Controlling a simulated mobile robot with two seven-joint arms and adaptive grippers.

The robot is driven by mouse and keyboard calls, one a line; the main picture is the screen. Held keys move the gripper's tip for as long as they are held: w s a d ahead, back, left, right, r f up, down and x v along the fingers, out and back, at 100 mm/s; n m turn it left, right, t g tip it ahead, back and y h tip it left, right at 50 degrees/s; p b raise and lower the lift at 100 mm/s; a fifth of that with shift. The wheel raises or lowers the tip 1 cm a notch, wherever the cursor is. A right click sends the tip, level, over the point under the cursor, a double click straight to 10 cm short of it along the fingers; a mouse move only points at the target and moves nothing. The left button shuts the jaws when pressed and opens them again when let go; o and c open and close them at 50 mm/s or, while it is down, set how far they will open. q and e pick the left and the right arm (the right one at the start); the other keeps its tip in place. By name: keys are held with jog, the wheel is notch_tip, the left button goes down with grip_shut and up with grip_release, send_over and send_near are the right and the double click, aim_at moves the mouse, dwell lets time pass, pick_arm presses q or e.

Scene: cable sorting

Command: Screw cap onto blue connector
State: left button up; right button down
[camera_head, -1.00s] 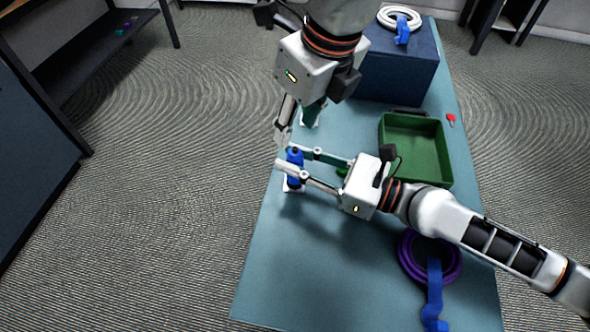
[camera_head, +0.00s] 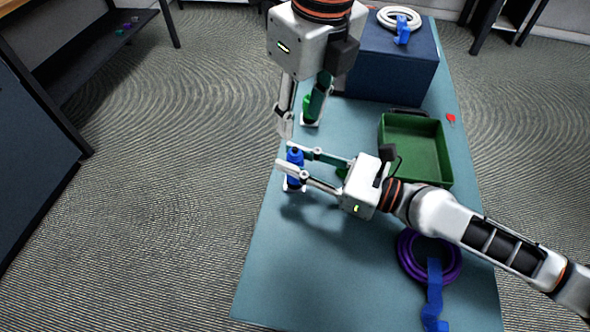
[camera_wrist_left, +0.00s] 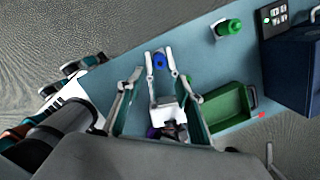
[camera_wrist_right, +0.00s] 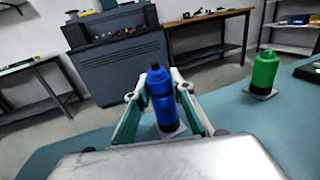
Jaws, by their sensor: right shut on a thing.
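The blue connector (camera_head: 295,157) stands upright on a small white base near the table's left edge. My right gripper (camera_head: 285,155) is shut on the blue connector from the side. My left gripper (camera_head: 298,122) is open, with nothing seen between its fingers, above and beyond the connector and apart from it. In the left wrist view, the blue connector (camera_wrist_left: 159,62) shows beyond the spread left fingers.
A green connector (camera_wrist_right: 265,70) stands on its own white base, partly behind my left finger in the head view. A green tray (camera_head: 447,150) and dark blue box (camera_head: 395,70) lie right. A purple cable coil (camera_head: 402,262) lies nearer. The front left table is clear.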

aim_at(294, 149)
pick_arm(q)
jog(key=f, duration=0.5)
jog(key=w+a+f, duration=0.1)
jog(key=f, duration=0.2)
jog(key=shift+f, duration=0.25)
jog(key=shift+d, duration=0.1)
grip_shut()
jog(key=m, duration=0.5)
jog(key=shift+m+h, duration=0.3)
jog(key=shift+h, duration=0.1)
jog(key=m, duration=0.5)
jog(key=shift+a+m+h, duration=0.2)
jog(key=shift+m+h, duration=0.1)
jog(key=shift+h, duration=0.1)
jog(key=m, duration=0.6)
jog(key=shift+m+h, duration=0.4)
jog(key=m, duration=0.3)
jog(key=m+g, duration=0.1)
jog(key=m, duration=0.1)
jog(key=shift+f+m+h, duration=0.1)
jog(key=shift+m+h, duration=0.2)
jog(key=shift+m, duration=0.1)
